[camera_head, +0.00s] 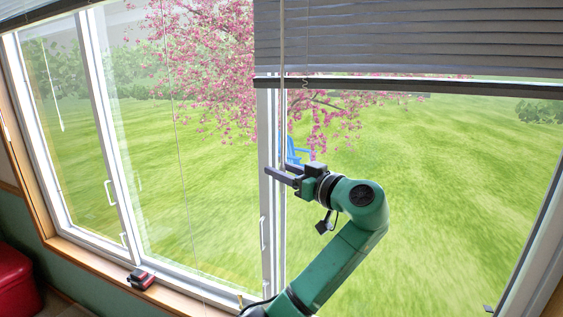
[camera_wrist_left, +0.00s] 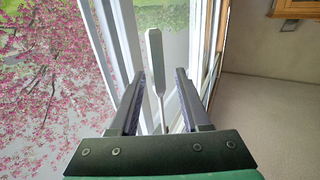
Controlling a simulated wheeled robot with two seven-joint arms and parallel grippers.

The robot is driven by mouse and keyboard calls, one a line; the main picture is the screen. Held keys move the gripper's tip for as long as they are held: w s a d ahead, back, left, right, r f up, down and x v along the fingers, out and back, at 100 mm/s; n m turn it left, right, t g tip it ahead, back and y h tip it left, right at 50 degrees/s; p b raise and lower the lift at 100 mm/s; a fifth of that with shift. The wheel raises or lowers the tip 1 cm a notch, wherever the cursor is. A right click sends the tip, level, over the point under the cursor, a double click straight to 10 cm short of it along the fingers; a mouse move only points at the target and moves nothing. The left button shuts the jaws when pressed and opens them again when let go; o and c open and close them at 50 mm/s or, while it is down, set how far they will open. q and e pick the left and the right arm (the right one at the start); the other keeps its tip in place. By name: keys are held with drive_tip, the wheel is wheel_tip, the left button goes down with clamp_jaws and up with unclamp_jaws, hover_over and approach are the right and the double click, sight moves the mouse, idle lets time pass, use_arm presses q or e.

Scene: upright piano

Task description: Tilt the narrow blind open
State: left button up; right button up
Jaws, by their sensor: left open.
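A grey slatted blind (camera_head: 410,45) hangs at the upper right of the head view, its slats looking nearly closed, with a dark bottom rail. A thin pale wand (camera_head: 282,60) hangs down past its left end to my left gripper (camera_head: 284,173). In the wrist view, my left gripper (camera_wrist_left: 160,102) is open, and a pale wand with a thicker end (camera_wrist_left: 154,55) shows between its two fingers. I cannot tell whether they touch. Another blind (camera_head: 28,10) shows only its edge at upper left. Which blind is the narrow one is unclear. My right gripper is not in view.
Tall windows with white frames (camera_head: 109,130) fill the view, with lawn and pink blossom outside. A small red and dark object (camera_head: 141,279) lies on the wooden sill. A red seat-like thing (camera_head: 15,280) stands at lower left. Thin cords hang before the left panes.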

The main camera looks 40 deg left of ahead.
use_arm(q)
drive_tip(key=shift+w+a, duration=0.1)
drive_tip(key=shift+a, duration=0.1)
drive_tip(key=shift+d, duration=0.1)
clamp_jaws()
